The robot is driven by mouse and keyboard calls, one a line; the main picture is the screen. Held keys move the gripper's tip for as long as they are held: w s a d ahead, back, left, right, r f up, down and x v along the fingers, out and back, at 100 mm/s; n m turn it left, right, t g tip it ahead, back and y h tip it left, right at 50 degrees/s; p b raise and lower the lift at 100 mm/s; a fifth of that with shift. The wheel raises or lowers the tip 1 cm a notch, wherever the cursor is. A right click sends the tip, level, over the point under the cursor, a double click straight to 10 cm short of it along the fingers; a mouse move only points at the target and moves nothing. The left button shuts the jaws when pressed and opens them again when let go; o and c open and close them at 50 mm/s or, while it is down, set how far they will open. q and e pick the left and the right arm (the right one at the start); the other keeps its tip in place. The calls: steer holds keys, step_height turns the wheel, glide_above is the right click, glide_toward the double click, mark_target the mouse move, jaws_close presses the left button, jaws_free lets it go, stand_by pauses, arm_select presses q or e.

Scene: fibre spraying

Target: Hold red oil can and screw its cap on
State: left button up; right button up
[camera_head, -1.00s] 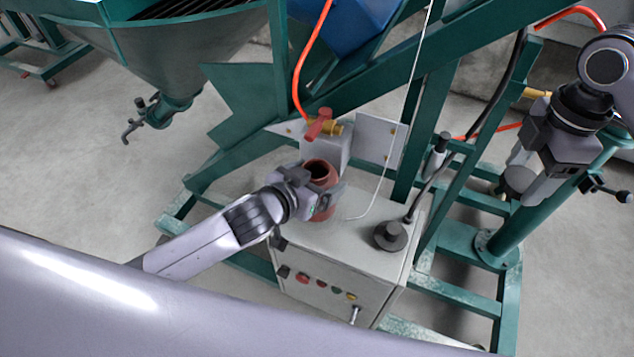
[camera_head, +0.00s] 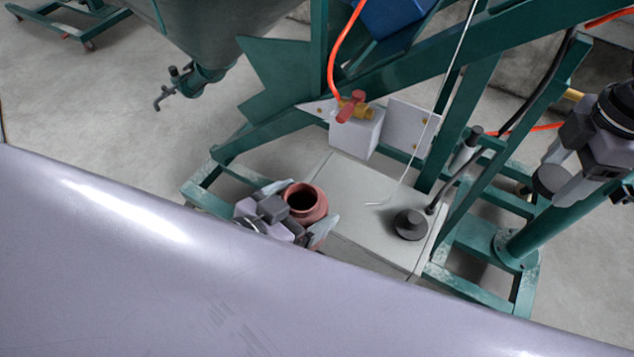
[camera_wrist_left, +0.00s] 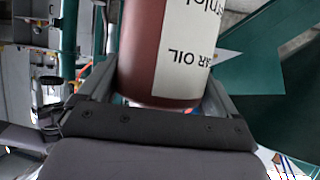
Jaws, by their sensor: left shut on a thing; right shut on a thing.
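The red oil can (camera_head: 305,203) is upright with its open round mouth facing up. My left gripper (camera_head: 300,212) is shut on its side, one finger on each flank, and holds it in front of the grey cabinet. In the left wrist view the can (camera_wrist_left: 150,60), with a white label, fills the space between the fingers (camera_wrist_left: 160,95). My right gripper (camera_head: 562,174), at the right edge, is shut on a dark grey round piece, which looks like the cap (camera_head: 550,181). The cap is well apart from the can.
The grey cabinet (camera_head: 375,225) carries a black knob-like part (camera_head: 410,224) and a thin white line. A red-handled valve (camera_head: 352,107) and green frame beams (camera_head: 480,130) stand behind. A green post (camera_head: 545,225) is close below my right gripper.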

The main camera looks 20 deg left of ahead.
arm_select(q)
steer(key=shift+s+a, duration=0.25)
steer(key=shift+s, duration=1)
steer(key=shift+s+a, duration=0.25)
steer(key=shift+s, duration=0.95)
arm_select(e)
steer(key=shift+f, duration=0.25)
arm_select(q)
steer(key=o, duration=0.7)
steer(key=c, duration=1)
steer(key=shift+o, duration=0.2)
steer(key=shift+r, duration=0.1)
